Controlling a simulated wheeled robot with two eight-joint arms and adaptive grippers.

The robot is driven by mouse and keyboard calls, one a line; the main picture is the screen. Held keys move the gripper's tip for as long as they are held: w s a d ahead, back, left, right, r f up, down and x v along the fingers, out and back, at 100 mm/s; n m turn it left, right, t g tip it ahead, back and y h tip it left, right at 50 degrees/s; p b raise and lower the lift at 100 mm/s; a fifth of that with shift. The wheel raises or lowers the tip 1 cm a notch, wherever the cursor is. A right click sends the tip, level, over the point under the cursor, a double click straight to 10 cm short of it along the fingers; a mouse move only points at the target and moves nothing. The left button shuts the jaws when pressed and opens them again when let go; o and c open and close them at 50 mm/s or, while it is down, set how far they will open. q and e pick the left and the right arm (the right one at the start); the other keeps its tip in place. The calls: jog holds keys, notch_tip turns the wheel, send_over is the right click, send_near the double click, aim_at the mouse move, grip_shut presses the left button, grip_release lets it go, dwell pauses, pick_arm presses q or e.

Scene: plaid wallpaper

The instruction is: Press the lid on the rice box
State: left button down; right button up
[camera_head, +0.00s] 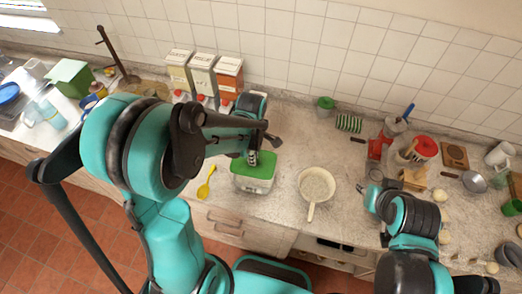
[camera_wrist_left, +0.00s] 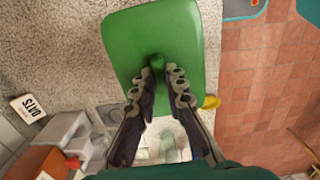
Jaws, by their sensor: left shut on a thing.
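The green lid (camera_head: 268,161) is over the pale, see-through rice box (camera_head: 252,186) on the counter. I cannot tell whether the lid is fully seated. My left gripper (camera_head: 253,158) points down at the lid from above. In the left wrist view the green lid (camera_wrist_left: 150,28) fills the upper middle. There the left gripper's (camera_wrist_left: 157,72) fingers are on both sides of the lid's small green knob (camera_wrist_left: 156,61), shut on it. My right gripper (camera_head: 374,194) is at the right over the counter, small and partly hidden by its arm; its fingers are unclear.
A white pan (camera_head: 316,186) stands right of the box, its handle toward the front edge. A yellow spoon (camera_head: 207,183) lies to its left. Several canisters (camera_head: 203,74) stand by the wall. Red items (camera_head: 378,148) and cookware crowd the right.

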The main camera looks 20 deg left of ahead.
pick_arm(q)
notch_tip(320, 180, down, 6)
jog(key=b, duration=0.5)
jog(key=shift+f, duration=0.2)
jog(key=shift+f+b, duration=0.3)
jog(key=shift+b, duration=0.35)
dwell(2.1)
dwell(0.3)
jog(key=c, duration=1)
grip_release()
jog(key=shift+r, duration=0.2)
jog(key=shift+r+p, duration=2.6)
jog(key=shift+r, duration=0.8)
